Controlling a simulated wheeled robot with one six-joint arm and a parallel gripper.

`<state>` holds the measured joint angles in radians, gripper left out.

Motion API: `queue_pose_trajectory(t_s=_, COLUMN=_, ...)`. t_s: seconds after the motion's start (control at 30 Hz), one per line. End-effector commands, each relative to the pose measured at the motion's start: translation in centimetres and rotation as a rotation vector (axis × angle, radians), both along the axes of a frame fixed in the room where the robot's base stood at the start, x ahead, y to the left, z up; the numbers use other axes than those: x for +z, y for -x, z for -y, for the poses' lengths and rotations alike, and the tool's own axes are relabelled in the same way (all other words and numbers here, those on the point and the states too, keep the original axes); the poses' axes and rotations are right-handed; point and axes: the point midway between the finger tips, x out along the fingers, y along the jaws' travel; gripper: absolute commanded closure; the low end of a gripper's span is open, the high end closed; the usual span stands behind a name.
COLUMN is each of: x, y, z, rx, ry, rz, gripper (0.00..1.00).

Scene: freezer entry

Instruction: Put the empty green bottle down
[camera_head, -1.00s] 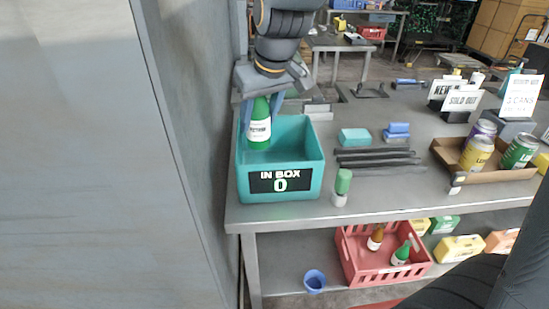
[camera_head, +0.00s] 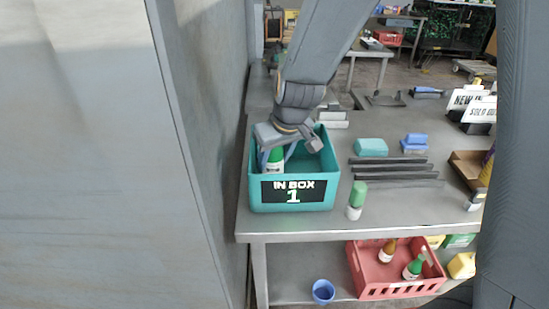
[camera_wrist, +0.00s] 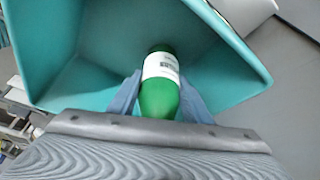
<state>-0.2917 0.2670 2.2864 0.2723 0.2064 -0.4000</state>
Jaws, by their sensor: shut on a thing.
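The green bottle with a white label (camera_head: 275,166) is upright inside the teal box (camera_head: 323,184), towards its left side. The box front reads "IN BOX 1". My gripper (camera_head: 277,156) reaches down into the box from above and is shut on the bottle. In the wrist view the bottle (camera_wrist: 159,98) sits between the two blue fingers of my gripper (camera_wrist: 160,96), with teal walls around it. The bottle's lower end is partly hidden by the box front in the head view, and I cannot tell whether it touches the box floor.
A green-topped bottle (camera_head: 356,200) stands right of the box. Dark bars (camera_head: 398,172) and teal and blue blocks lie beyond it. A red crate (camera_head: 400,290) with two bottles and a blue cup (camera_head: 323,291) are on the lower shelf. A grey wall stands close on the left.

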Motion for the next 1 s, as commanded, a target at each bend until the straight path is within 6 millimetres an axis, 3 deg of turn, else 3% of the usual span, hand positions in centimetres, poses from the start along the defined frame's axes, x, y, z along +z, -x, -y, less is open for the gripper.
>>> queue_pose_trajectory(t_s=0.33, x=-0.3, y=0.0, z=-0.1, rx=0.001, ry=0.0, rz=0.001, gripper=0.77)
queue_pose_trajectory(t_s=0.37, x=-0.4, y=0.0, z=0.0, rx=0.001, ry=0.0, rz=0.0, gripper=0.54)
queue_pose_trajectory(t_s=0.4, x=-0.3, y=0.0, z=-0.1, rx=0.001, ry=0.0, rz=0.0, gripper=0.48)
queue_pose_trajectory(t_s=0.77, x=0.0, y=0.0, z=0.0, rx=0.001, ry=0.0, rz=0.0, gripper=0.48)
queue_pose_trajectory(t_s=1.0, x=2.7, y=0.8, z=0.4, rx=0.002, ry=-0.002, rz=0.006, gripper=0.48)
